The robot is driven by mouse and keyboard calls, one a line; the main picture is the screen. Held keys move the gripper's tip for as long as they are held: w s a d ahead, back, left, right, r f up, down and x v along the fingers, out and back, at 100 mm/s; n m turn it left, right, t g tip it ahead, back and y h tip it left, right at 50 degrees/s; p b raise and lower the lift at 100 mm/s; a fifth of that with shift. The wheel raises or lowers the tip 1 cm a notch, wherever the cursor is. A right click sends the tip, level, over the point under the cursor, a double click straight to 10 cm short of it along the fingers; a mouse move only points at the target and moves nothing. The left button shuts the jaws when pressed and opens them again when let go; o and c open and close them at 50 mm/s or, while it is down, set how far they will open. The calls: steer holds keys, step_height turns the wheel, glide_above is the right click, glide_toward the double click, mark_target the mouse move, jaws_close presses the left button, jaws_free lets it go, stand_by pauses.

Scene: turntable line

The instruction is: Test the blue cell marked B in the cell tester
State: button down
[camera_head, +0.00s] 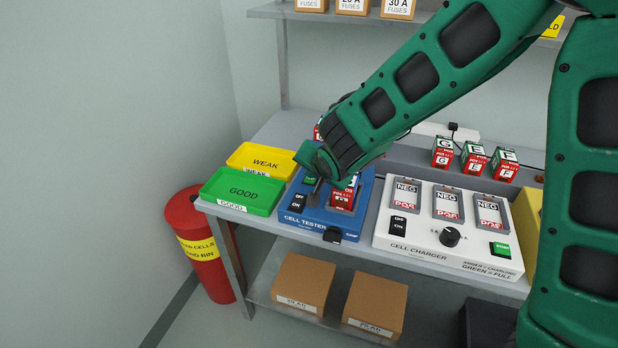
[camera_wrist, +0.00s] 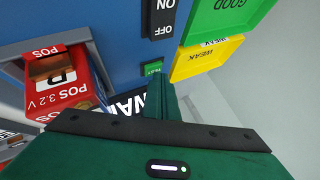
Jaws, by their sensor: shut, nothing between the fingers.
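The blue cell tester (camera_head: 322,222) stands on the bench, left of the charger. A cell with a red POS end (camera_head: 342,197) sits in its bay; the wrist view shows this red end, marked 3.2 V (camera_wrist: 62,88), with a partly covered letter I cannot read surely. The black OFF/ON switch (camera_wrist: 162,18) and small green button (camera_wrist: 153,68) are on the tester. My gripper (camera_wrist: 160,95) is shut and empty, its tips close to the green button; I cannot tell whether they touch. It also shows over the tester (camera_head: 316,188) in the head view. White letters on black are partly hidden behind it.
The green GOOD tray (camera_head: 240,208) and yellow WEAK tray (camera_head: 262,158) are left of the tester. The white cell charger (camera_head: 450,240) is at right, with several green-and-red cells behind it (camera_head: 474,157). A red bin (camera_head: 197,245) stands left of the bench.

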mark_target(311, 181)
stand_by(0.4)
steer(key=shift+r, duration=0.85)
steer(key=shift+r, duration=2.55)
